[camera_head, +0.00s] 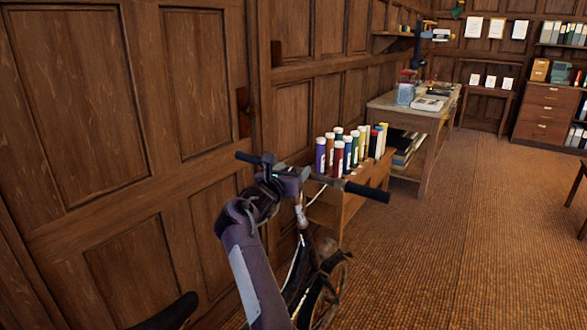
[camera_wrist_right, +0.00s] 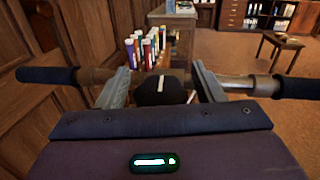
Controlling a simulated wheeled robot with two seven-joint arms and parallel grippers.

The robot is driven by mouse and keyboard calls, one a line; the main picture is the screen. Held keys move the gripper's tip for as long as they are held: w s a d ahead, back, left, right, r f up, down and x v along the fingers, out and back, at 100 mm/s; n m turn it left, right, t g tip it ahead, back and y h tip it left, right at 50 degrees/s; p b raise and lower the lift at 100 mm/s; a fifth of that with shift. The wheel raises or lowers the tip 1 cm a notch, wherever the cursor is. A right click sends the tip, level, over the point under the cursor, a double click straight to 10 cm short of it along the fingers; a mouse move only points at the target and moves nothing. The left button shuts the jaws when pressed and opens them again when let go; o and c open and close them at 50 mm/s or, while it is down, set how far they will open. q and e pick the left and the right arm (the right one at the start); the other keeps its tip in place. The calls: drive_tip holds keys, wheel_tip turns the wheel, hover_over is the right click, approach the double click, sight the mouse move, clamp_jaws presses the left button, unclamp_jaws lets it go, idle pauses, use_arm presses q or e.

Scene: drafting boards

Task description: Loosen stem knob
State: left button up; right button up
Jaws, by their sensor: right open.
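A bicycle (camera_head: 302,215) stands beside the panelled wall, its handlebar running across with black grips (camera_head: 368,192) at its ends. In the right wrist view the black stem knob (camera_wrist_right: 165,90), with a white mark on top, sits in front of the handlebar (camera_wrist_right: 250,83). My right gripper (camera_wrist_right: 162,88) is open, one finger on each side of the knob, with visible gaps. In the head view my right gripper (camera_head: 288,181) is at the middle of the handlebar and hides the knob. My left gripper is not in view.
A low wooden bench (camera_head: 362,180) with several coloured tubes (camera_head: 348,150) stands just behind the handlebar. A worktable (camera_head: 440,115) and a drawer cabinet (camera_head: 548,113) are farther back. The wall (camera_head: 75,100) is close on the left.

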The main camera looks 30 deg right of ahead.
drive_tip(key=c, duration=1)
drive_tip(key=shift+o, duration=0.2)
